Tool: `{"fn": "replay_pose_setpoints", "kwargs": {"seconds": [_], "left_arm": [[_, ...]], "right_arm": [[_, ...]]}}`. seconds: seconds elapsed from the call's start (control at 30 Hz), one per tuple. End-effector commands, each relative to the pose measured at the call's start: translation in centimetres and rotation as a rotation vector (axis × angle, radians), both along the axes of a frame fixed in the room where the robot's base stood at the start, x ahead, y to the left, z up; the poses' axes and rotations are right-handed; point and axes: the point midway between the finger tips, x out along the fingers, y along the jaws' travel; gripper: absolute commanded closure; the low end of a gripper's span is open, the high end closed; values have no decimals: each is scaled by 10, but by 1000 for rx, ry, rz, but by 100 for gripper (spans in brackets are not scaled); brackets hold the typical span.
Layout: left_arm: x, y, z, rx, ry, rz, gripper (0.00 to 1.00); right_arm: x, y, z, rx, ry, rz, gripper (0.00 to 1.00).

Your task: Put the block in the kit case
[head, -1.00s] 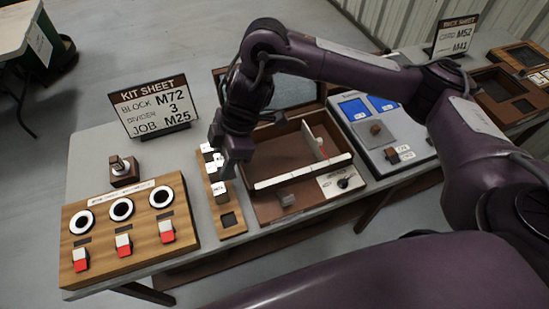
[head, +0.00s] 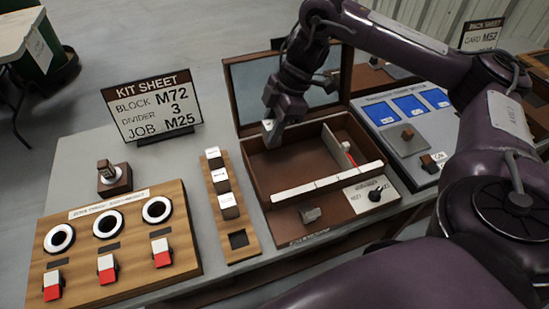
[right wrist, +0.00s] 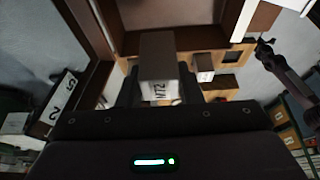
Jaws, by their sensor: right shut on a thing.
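My right gripper (head: 272,132) is shut on a block, held above the left part of the open kit case. In the right wrist view the block (right wrist: 158,62) is a grey-brown box between the fingers, with a white label that seems to read M72. The kit case (head: 262,178) is a brown box with its lid (head: 245,95) raised at the back and a divider (head: 337,150) standing inside. The space left of the divider looks empty. A dark arm, likely my left one, shows in the right wrist view (right wrist: 285,70); its gripper is too small to read.
A wooden rack (head: 222,228) left of the case holds several white-labelled blocks and has an empty front slot. The kit sheet (head: 153,103) reads block M72, divider 3, job M25. A switch board (head: 110,270) is front left, a blue-carded panel (head: 400,135) right.

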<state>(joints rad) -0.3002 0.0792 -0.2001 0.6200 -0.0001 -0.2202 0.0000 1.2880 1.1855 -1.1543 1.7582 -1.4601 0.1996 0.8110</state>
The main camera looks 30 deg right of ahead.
Motion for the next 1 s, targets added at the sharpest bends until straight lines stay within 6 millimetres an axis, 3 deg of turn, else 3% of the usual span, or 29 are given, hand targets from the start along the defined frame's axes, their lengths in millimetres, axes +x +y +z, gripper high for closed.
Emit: {"fn": "replay_pose_setpoints", "kwargs": {"seconds": [0.03,0.1,0.17,0.63,1.0], "left_arm": [[0,0,-13,0,0,0,64],[0,0,-20,0,0,0,64],[0,0,-10,0,0,0,64],[1,1,-7,1,-1,0,64],[1,1,-7,1,-1,0,64]], "right_arm": [[-1,1,-22,2,5,1,97],[-1,1,-38,1,5,0,97],[-1,0,-43,-1,4,0,97],[0,0,-102,0,2,-1,97],[1,0,-112,0,-2,0,97]]}}
